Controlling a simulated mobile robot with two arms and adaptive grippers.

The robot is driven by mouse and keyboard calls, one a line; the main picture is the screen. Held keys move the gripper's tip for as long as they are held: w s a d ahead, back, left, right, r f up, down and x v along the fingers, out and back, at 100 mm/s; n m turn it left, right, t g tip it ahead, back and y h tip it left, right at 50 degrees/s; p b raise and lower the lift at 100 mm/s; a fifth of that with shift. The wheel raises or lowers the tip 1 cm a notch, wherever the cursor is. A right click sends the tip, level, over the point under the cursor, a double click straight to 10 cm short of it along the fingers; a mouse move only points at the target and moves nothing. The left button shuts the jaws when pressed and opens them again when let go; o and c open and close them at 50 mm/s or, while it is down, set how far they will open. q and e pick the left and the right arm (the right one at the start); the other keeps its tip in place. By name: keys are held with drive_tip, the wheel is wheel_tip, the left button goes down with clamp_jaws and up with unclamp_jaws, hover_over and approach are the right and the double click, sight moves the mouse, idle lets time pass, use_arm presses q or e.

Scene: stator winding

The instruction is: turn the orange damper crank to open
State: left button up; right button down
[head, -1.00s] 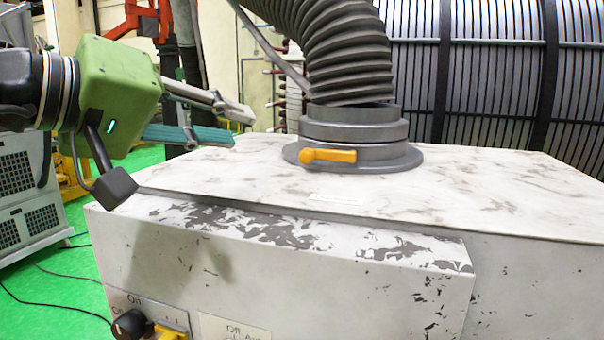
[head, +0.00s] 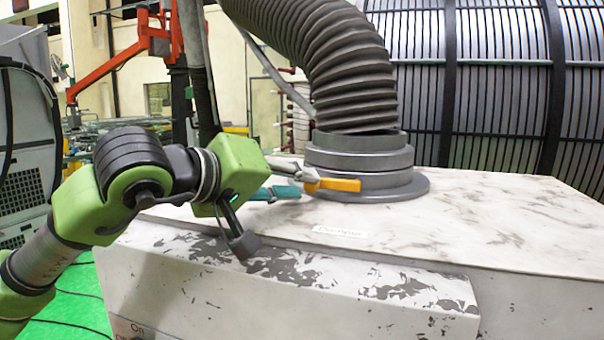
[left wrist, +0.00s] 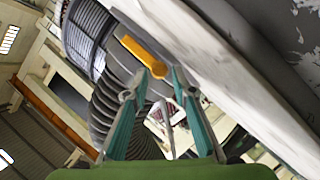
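The orange damper crank (head: 338,185) sticks out to the left from the grey round damper collar (head: 360,160) on top of the white worn cabinet (head: 480,200). My left gripper (head: 304,186) is at the crank's free left end, with its fingers open. In the left wrist view the crank (left wrist: 143,55) lies just ahead of the fingertips (left wrist: 154,86), its free end pointing toward the gap between them. I cannot tell whether a finger touches it. My right gripper is not in view.
A ribbed grey hose (head: 335,60) rises from the collar. A white label (head: 340,231) lies on the cabinet top in front of it. A large dark-barred drum (head: 480,80) stands behind. The cabinet top right of the collar is clear.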

use_arm(q)
drive_tip(key=shift+x, duration=0.9)
clamp_jaws()
